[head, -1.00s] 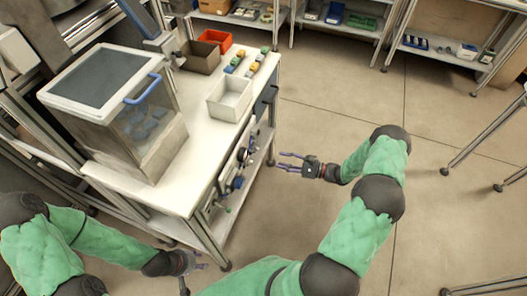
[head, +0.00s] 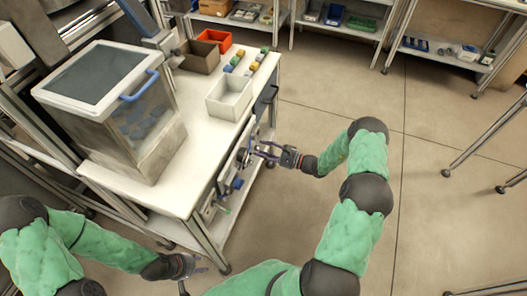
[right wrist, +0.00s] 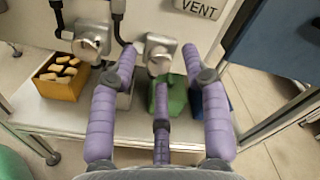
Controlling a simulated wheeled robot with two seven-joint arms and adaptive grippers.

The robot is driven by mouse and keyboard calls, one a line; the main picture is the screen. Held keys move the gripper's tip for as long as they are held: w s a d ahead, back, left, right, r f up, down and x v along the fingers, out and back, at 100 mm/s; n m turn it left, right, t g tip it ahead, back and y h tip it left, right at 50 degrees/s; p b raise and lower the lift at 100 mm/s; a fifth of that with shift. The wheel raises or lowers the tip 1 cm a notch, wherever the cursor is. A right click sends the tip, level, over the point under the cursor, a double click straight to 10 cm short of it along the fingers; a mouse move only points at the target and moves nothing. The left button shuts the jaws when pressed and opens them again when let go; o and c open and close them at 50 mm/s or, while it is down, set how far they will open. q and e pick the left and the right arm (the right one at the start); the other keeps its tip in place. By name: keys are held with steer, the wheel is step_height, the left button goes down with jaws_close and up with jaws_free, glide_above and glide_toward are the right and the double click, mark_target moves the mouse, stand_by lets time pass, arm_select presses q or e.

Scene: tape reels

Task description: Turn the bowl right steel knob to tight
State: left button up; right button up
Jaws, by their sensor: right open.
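In the right wrist view a steel knob (right wrist: 160,52) on the panel lies straight ahead, between the tips of my right gripper's purple fingers. A second steel knob (right wrist: 92,43) is to its left, outside the fingers. My right gripper (head: 262,152) is open and close to the side panel of the workbench in the head view. No finger clearly touches the knob; the exact gap is hard to tell. My left gripper (head: 190,275) is low at the left, its fingers apart and empty, away from the panel.
A VENT label (right wrist: 198,7) is above right of the knob. Below the panel are a yellow bin (right wrist: 62,82), a green object (right wrist: 172,100) and a blue bin (right wrist: 208,103). The bench top (head: 190,190) holds a clear-sided box (head: 120,110) and a white bin (head: 230,97).

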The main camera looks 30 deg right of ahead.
steer(key=shift+a, duration=0.1)
jaws_close()
steer(key=shift+m, duration=0.5)
stand_by(0.5)
steer(key=m+p, duration=0.2)
steer(key=m, duration=0.7)
steer(key=shift+f+m, duration=0.1)
steer(key=shift+m, duration=0.2)
stand_by(0.5)
